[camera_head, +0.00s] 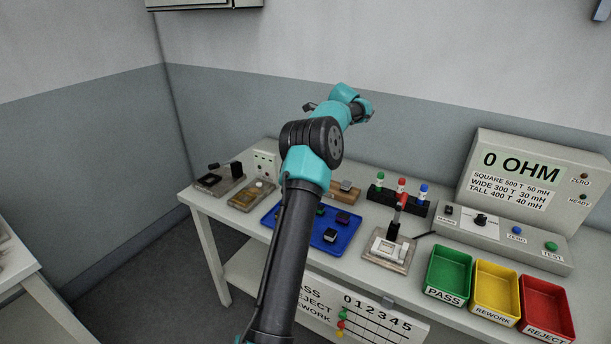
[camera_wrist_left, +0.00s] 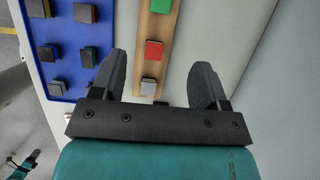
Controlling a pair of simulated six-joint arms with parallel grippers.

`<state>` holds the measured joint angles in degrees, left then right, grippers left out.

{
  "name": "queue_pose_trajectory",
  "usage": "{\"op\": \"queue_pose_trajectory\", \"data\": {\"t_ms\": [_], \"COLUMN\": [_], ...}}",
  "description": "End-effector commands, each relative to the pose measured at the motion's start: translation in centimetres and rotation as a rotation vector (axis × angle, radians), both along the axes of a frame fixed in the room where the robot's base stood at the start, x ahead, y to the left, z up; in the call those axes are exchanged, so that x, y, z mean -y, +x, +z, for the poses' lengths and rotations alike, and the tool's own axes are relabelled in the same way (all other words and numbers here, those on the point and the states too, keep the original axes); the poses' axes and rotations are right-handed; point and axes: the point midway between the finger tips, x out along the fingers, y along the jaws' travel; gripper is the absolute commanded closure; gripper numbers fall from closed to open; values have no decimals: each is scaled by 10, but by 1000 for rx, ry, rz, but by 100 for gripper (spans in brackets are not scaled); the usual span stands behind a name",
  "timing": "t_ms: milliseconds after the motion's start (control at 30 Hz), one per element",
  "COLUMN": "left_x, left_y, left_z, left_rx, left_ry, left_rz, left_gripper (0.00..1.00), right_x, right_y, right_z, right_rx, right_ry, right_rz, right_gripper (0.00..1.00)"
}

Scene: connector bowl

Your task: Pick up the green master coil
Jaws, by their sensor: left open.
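A wooden holder (camera_wrist_left: 155,50) carries a row of square blocks in the left wrist view. The green block (camera_wrist_left: 160,5), which I take for the green master coil, is at the top edge and partly cut off. The red block (camera_wrist_left: 154,50) sits below it, and a grey block (camera_wrist_left: 148,87) is nearest my gripper. My left gripper (camera_wrist_left: 160,64) is open and empty, its fingers on either side of the holder, nearest the red and grey blocks. In the head view my arm hides most of the holder (camera_head: 349,198).
A blue tray (camera_head: 352,238) with several dark-based blocks lies beside the holder. A black stand (camera_head: 382,196) with green, red and blue pieces is to the right. Further right are a fixture (camera_head: 388,250), an ohm meter (camera_head: 520,185) and green, yellow and red bins (camera_head: 449,276).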

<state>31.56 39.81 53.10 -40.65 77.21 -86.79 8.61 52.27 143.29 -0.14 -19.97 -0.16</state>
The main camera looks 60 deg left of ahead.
Motion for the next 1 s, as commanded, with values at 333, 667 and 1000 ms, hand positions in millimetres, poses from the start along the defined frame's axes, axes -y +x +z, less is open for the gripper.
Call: {"op": "queue_pose_trajectory", "data": {"t_ms": [333,667,1000], "left_x": [-11,-30,-41], "left_y": [-6,-16,-21], "left_z": [-29,-81,-113], "left_rx": [-1,-1,3], "left_ry": [-2,-1,-1], "left_rz": [3,3,2], "left_gripper": [32,32,32], "right_x": [0,0,0], "right_y": [0,0,0], "right_z": [0,0,0], "right_rx": [0,0,0], "right_ry": [0,0,0], "right_rz": [0,0,0], "right_gripper": [57,57,57]}}
